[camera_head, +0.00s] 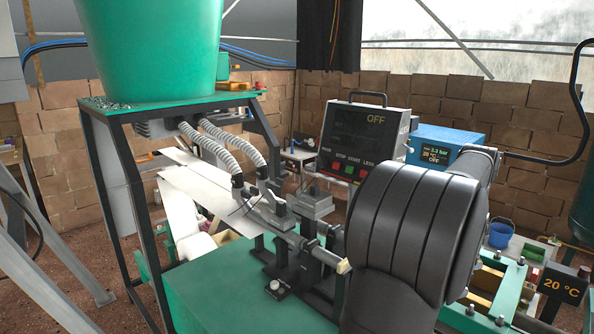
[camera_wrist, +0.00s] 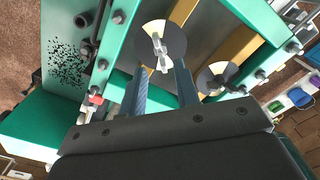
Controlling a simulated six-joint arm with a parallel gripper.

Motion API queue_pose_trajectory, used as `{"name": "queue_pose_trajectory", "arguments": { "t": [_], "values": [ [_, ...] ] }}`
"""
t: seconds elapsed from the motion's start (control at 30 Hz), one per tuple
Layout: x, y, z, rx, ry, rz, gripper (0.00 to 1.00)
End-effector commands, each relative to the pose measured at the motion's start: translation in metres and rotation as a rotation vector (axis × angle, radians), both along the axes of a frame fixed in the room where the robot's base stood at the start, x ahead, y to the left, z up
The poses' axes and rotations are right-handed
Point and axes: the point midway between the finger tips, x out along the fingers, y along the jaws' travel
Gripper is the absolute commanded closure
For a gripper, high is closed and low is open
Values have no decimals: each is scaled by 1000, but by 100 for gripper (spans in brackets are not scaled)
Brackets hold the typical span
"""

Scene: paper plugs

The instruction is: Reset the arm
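My gripper (camera_wrist: 161,72) shows in the wrist view with its two grey fingers apart and nothing visibly held between them. Beyond the fingertips is a round dark and cream disc (camera_wrist: 152,40) with a pale wing-shaped fitting at its centre. I cannot tell whether the fingertips touch it. A smaller similar disc (camera_wrist: 217,78) sits to the right. In the head view my dark, ribbed arm fills the right middle, and my gripper is hidden there.
A green machine table (camera_head: 230,290) carries a metal shaft and clamps left of my arm. A control box (camera_head: 365,140) reading OFF and a blue box (camera_head: 445,146) stand behind. A green frame (camera_head: 508,300) lies at lower right. A green hopper (camera_head: 150,45) stands at left.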

Motion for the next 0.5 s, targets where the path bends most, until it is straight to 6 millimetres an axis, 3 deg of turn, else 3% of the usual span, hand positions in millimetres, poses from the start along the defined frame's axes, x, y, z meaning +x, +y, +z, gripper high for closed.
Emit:
{"name": "queue_pose_trajectory", "arguments": {
  "t": [0.5],
  "values": [
    [0, 0, 98, -2, -2, 0, 71]
  ]
}}
